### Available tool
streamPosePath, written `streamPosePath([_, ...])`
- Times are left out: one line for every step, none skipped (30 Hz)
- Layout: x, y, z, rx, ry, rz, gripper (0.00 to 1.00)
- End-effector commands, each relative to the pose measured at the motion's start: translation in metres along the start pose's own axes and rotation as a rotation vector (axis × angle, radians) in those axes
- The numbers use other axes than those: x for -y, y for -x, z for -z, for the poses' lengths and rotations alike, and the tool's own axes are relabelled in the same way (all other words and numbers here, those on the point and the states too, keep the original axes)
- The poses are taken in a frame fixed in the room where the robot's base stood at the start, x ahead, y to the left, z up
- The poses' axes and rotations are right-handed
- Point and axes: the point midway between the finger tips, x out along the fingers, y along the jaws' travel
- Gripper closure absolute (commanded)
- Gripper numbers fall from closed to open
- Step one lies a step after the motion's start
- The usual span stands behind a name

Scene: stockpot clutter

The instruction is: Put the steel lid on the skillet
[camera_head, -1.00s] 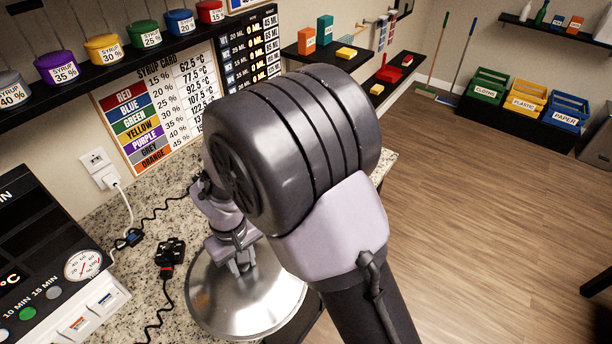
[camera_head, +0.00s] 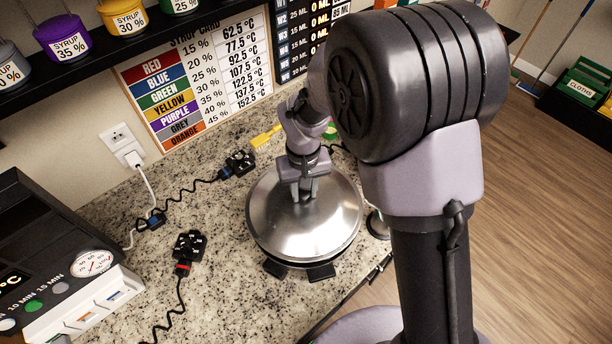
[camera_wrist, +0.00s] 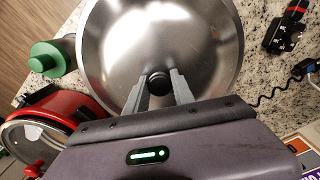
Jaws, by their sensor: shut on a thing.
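The steel lid (camera_head: 320,225) is a shiny, shallow dome over the speckled counter. It also fills the top middle of the wrist view (camera_wrist: 200,45). My gripper (camera_head: 303,195) is above the lid's centre, with its fingers shut on the dark knob, as the wrist view shows (camera_wrist: 159,83). The lid looks roughly level. Dark, foot-like parts (camera_head: 320,272) stick out below its near edge; I cannot tell what they belong to, or whether the lid touches anything underneath. I cannot make out the skillet in either view.
A red pot with a glass lid (camera_wrist: 50,110) and a green-topped item (camera_wrist: 45,58) are beside the lid in the wrist view. Black plug-like blocks (camera_head: 188,245) with curly cables lie left of it. A control panel (camera_head: 75,265) stands at left.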

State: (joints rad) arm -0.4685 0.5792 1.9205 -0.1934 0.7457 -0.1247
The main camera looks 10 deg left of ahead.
Motion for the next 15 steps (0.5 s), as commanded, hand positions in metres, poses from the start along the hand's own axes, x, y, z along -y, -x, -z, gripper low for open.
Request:
streamPosePath([0.001,-0.007,-0.001,0.001,0.002,0.000,1.00])
streamPosePath([0.002,-0.018,-0.002,0.002,0.003,0.000,1.00])
streamPosePath([0.003,-0.029,-0.003,0.002,0.004,0.000,1.00])
streamPosePath([0.004,-0.035,-0.004,0.002,0.006,0.000,1.00])
streamPosePath([0.005,-0.039,-0.004,0.002,0.007,0.000,1.00])
streamPosePath([0.005,-0.040,-0.004,0.002,0.007,0.000,1.00])
streamPosePath([0.005,-0.039,-0.004,0.001,0.007,0.000,1.00])
streamPosePath([0.005,-0.037,-0.004,0.001,0.007,0.000,1.00])
streamPosePath([0.005,-0.036,-0.004,0.000,0.007,0.000,1.00])
streamPosePath([0.005,-0.035,-0.004,0.000,0.007,0.000,1.00])
streamPosePath([0.005,-0.035,-0.004,0.000,0.007,0.000,1.00])
streamPosePath([0.005,-0.036,-0.004,0.000,0.006,0.000,1.00])
streamPosePath([0.005,-0.036,-0.004,0.000,0.006,0.000,1.00])
streamPosePath([0.005,-0.038,-0.004,0.000,0.006,0.000,1.00])
streamPosePath([0.005,-0.039,-0.004,0.000,0.006,0.000,1.00])
